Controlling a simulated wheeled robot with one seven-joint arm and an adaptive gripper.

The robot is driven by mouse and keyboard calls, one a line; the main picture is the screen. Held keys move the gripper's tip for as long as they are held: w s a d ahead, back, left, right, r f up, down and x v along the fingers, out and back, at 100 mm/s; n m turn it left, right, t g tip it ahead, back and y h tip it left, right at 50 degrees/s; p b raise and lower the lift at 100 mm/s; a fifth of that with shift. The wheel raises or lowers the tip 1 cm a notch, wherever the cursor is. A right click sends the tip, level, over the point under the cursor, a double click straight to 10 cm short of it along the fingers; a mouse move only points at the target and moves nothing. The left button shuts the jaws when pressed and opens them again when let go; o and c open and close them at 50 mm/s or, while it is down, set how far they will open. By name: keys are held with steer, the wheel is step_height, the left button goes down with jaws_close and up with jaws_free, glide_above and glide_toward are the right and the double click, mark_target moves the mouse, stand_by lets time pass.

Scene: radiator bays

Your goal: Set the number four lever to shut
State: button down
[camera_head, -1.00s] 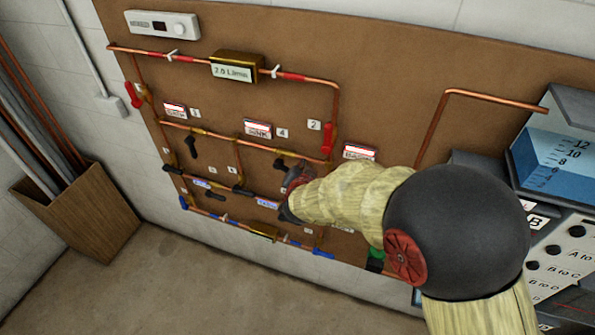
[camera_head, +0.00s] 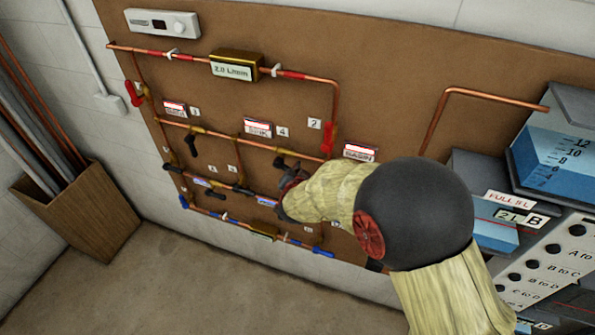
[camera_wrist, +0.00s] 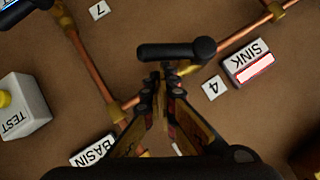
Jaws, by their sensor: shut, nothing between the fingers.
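The number four tag (camera_head: 283,132) is on the brown board beside the SINK sign (camera_head: 258,129). Both show in the wrist view, the tag (camera_wrist: 213,87) and the sign (camera_wrist: 248,62). A black lever (camera_wrist: 170,51) sits near this tag, over a copper pipe; its handle lies at a slant to the pipe in the wrist view. It shows as a dark shape (camera_head: 285,162) in the head view. My gripper (camera_wrist: 163,78) is shut and empty, its tips beside the lever's handle; whether they touch it I cannot tell. My arm partly hides the gripper in the head view.
A red lever (camera_head: 328,138) is right of the number four tag. The BASIN sign (camera_head: 360,153) is close by my arm. Other black levers (camera_head: 190,146) are on the left. A tank console (camera_head: 540,215) stands at the right, and a wooden bin (camera_head: 90,215) at the left.

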steer(key=shift+f+m+t+y+b, duration=0.3)
steer(key=shift+f+m+b, duration=0.25)
steer(key=shift+b, duration=2.45)
steer(key=shift+d+f+b, duration=0.1)
steer(key=shift+f+b, duration=0.15)
steer(key=shift+b, duration=0.6)
step_height(320, 180, down, 6)
steer(key=a+m+t+y+b, duration=0.2)
steer(key=m+b, duration=0.1)
steer(key=b, duration=2.5)
steer(key=shift+w+a+r+m+y, duration=0.15)
steer(key=shift+w+a+m+y, duration=0.2)
steer(key=shift+w+y, duration=0.1)
steer(key=shift+b, duration=0.3)
